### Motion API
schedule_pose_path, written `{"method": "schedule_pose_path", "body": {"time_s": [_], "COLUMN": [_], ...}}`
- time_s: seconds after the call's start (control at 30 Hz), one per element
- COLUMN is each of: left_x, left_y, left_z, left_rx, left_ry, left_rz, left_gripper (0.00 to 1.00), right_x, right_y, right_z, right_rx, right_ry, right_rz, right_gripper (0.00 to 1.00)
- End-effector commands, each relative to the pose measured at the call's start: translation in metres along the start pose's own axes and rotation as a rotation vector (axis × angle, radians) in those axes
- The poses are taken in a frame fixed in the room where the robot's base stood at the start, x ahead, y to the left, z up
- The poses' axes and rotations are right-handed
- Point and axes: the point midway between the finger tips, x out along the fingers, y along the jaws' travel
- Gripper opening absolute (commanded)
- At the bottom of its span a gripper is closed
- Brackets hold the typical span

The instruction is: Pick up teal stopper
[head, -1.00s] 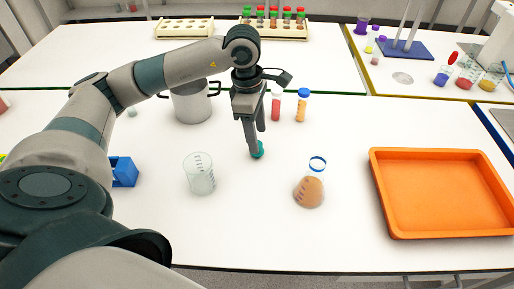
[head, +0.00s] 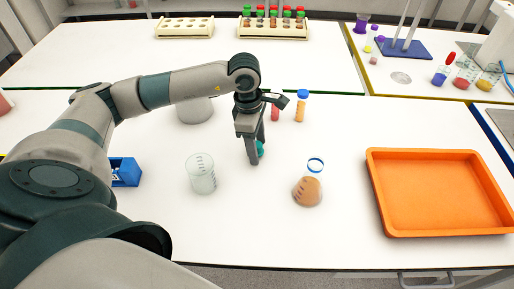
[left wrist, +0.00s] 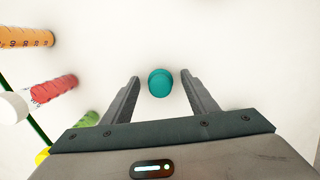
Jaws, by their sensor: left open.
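The teal stopper (head: 260,149) stands on the white table, partly hidden behind a finger of my left gripper in the head view. In the left wrist view the teal stopper (left wrist: 160,83) shows whole, between the tips of the two fingers and apart from both. My left gripper (head: 256,156) points down at the stopper and is open; its two fingers (left wrist: 160,85) show on either side of it. My right gripper is in neither view.
A glass beaker (head: 201,174) stands to the left, and a flask (head: 308,189) with orange liquid to the right. Red and orange tubes (head: 300,106) stand behind the gripper. A metal pot (head: 194,110) is behind left. An orange tray (head: 440,192) lies at right.

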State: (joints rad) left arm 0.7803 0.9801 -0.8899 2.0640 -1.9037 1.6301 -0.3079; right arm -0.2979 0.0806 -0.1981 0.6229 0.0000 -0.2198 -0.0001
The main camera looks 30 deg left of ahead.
Motion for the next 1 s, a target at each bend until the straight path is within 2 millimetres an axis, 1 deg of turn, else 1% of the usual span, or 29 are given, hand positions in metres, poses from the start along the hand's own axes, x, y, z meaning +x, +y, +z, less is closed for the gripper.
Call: {"method": "schedule_pose_path", "body": {"time_s": [0.17,0.27,0.3,0.37,0.77,0.87,1.0], "left_x": [0.0,0.0,0.0,0.0,-0.003,-0.009,-0.023], "left_y": [0.0,0.0,0.0,0.0,0.001,0.001,0.001], "left_z": [0.0,0.0,0.0,0.0,0.001,0.002,0.003], "left_rx": [0.0,0.0,0.0,0.0,0.0,0.0,0.002], "left_ry": [0.0,0.0,0.0,0.0,-0.001,-0.001,-0.002], "left_rz": [0.0,0.0,0.0,0.0,0.001,0.003,0.005], "left_gripper": [0.53,0.32,0.22,0.1,0.09,0.09,0.09], "right_x": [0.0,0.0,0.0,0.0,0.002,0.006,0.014], "right_y": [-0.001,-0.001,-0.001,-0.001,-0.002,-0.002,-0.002], "right_z": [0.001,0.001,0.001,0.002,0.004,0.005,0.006], "right_rx": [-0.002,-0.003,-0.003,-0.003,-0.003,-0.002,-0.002], "right_ry": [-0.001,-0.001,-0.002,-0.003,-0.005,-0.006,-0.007], "right_rz": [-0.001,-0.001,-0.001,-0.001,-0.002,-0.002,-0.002], "right_gripper": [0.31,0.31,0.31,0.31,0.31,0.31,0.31]}}
